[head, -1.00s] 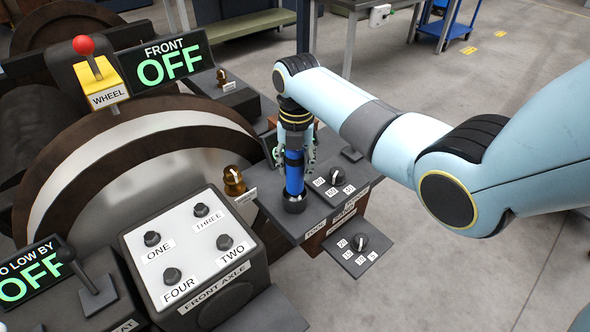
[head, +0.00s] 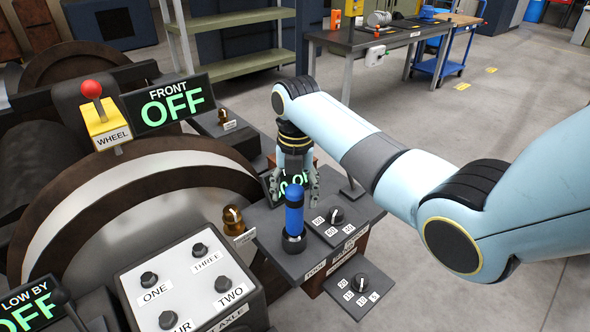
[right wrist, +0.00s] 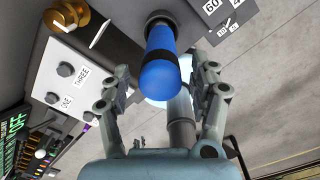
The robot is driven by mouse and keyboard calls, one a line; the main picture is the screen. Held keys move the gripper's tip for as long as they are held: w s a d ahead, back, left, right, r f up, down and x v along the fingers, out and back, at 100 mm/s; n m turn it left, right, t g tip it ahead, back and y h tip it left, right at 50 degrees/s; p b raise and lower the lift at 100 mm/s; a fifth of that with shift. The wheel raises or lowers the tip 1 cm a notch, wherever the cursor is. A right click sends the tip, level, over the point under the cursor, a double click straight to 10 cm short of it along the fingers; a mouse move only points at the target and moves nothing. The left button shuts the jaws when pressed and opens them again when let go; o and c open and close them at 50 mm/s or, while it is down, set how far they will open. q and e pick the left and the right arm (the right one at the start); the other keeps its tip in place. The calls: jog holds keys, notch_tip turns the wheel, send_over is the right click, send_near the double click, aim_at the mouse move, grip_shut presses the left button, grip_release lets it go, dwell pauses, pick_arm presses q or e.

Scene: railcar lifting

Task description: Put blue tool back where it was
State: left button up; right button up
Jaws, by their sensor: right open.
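The blue tool (head: 294,214) stands upright in a dark round socket on a dark grey panel (head: 268,226) marked as a tool place. My right gripper (head: 296,200) is open, behind and above the tool in the head view. In the right wrist view the blue tool (right wrist: 160,62) lies between the spread fingers of the right gripper (right wrist: 163,92), with a gap on each side. No finger appears to touch it. My left gripper is not in view.
A brass knob (head: 233,220) stands left of the tool. A dial (head: 336,215) sits to its right and another dial (head: 360,283) lower down. A white button box (head: 185,285) is at the front left. A bench (head: 390,38) stands at the back.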

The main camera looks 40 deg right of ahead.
notch_tip(320, 180, up, 8)
jog(key=shift+d, duration=0.1)
dwell(0.5)
